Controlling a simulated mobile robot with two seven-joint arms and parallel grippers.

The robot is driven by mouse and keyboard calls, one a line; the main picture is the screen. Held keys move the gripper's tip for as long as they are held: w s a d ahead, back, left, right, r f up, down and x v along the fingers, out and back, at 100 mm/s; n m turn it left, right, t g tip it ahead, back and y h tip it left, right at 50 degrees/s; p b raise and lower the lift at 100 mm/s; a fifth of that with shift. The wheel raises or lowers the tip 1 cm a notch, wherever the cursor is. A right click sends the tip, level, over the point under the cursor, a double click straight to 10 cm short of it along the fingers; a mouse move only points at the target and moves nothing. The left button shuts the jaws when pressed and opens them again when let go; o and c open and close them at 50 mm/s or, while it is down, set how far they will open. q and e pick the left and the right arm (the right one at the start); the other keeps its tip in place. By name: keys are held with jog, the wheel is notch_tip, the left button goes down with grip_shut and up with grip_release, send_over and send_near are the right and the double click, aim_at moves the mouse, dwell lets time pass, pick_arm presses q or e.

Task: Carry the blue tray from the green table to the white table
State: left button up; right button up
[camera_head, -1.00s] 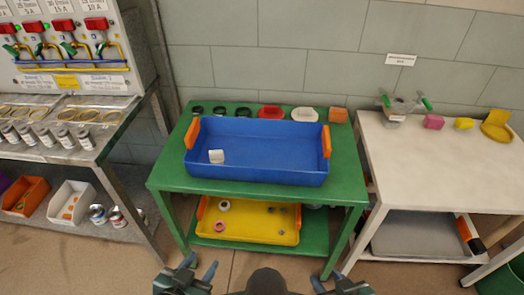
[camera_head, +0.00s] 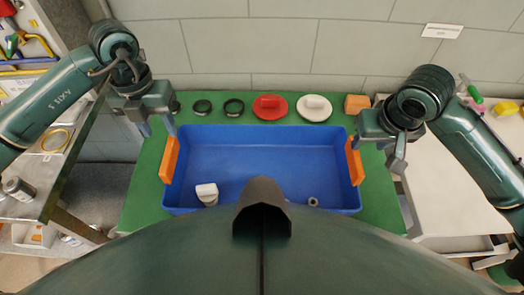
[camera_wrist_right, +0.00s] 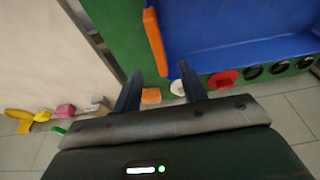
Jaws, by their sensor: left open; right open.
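The blue tray (camera_head: 255,160) sits on the green table (camera_head: 145,185), with an orange handle at each end. A white piece (camera_head: 207,193) and a small grey ring (camera_head: 313,201) lie in it. My left gripper (camera_head: 158,127) is open and empty above the far end of the left handle (camera_head: 170,160). My right gripper (camera_head: 378,150) is open near the right handle (camera_head: 354,160). The white table (camera_head: 455,195) stands to the right.
Black rings (camera_head: 234,107), a red part (camera_head: 270,107), a white part (camera_head: 314,107) and an orange block (camera_head: 356,103) line the green table's back edge. Pink, yellow and other items stand at the white table's back. A metal shelf (camera_head: 65,165) is at left.

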aim_at(167, 153)
jog(key=shift+d+r, duration=0.15)
jog(key=shift+r, duration=0.15)
jog(key=shift+s, duration=0.15)
pick_arm(q)
jog(key=shift+a+r+y, duration=0.3)
jog(key=shift+a+r, duration=0.1)
jog(key=shift+a, duration=0.15)
pick_arm(e)
jog(key=shift+s, duration=0.1)
jog(key=shift+f, duration=0.3)
pick_arm(q)
notch_tip(167, 153, down, 13)
jog(key=shift+f, duration=0.1)
pick_arm(e)
jog(key=x, duration=1.2)
jog(key=shift+w+d+f, duration=0.1)
jog(key=shift+w+f, duration=0.15)
jog(key=shift+w, duration=0.05)
pick_arm(q)
grip_shut()
pick_arm(e)
grip_shut()
